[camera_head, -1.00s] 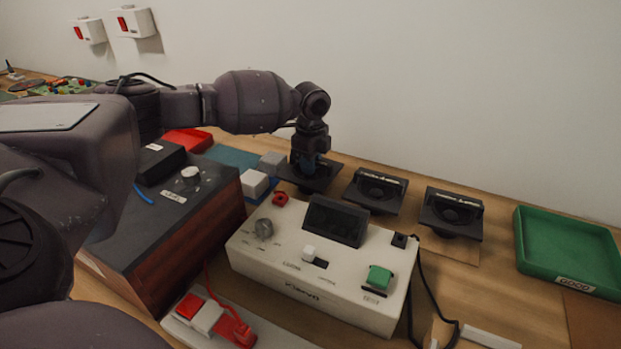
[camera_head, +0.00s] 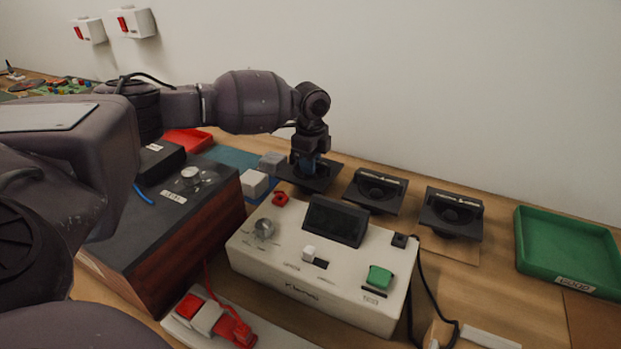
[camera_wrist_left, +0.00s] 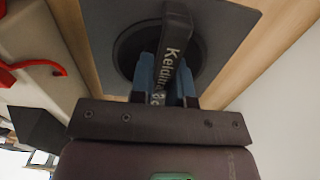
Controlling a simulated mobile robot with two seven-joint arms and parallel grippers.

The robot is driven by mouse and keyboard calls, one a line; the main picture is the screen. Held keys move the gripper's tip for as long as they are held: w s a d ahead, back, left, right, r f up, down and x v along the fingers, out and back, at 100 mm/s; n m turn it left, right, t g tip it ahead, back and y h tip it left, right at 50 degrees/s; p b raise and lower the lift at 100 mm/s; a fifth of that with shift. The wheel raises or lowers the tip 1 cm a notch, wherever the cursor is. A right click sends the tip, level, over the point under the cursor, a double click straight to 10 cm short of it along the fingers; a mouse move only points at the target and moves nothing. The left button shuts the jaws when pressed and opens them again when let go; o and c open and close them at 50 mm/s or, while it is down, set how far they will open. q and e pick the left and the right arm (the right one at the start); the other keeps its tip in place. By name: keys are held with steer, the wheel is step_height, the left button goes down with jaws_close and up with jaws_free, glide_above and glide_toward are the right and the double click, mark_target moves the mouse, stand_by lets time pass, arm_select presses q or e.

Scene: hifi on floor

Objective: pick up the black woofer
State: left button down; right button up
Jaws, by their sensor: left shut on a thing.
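Three black woofers with square frames stand in a row behind the white tester. My left gripper (camera_head: 309,166) points down onto the leftmost black woofer (camera_head: 323,181). In the left wrist view its blue fingers (camera_wrist_left: 163,82) are shut on the lettered bar that crosses this woofer (camera_wrist_left: 207,40). Whether the woofer is clear of the table cannot be told. The middle woofer (camera_head: 374,190) and the right woofer (camera_head: 451,212) stand free to the right. My right gripper is not in view.
The white tester (camera_head: 315,265) with a green button stands in front of the woofers. A green tray (camera_head: 567,250) is at the right. Grey and white blocks (camera_head: 254,184) and a dark wood-sided box (camera_head: 165,215) are at the left. The wall rises behind.

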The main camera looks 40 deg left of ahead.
arm_select(q)
steer(key=shift+r, duration=0.2)
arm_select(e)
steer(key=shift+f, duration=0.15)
arm_select(q)
steer(key=shift+r, duration=0.3)
step_height(320, 180, up, 20)
steer(key=p, duration=0.4)
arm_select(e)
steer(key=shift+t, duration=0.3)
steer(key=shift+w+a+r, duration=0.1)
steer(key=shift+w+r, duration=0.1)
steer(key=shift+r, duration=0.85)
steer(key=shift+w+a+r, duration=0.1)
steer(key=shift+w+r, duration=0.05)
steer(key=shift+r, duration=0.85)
arm_select(q)
steer(key=shift+f, duration=0.1)
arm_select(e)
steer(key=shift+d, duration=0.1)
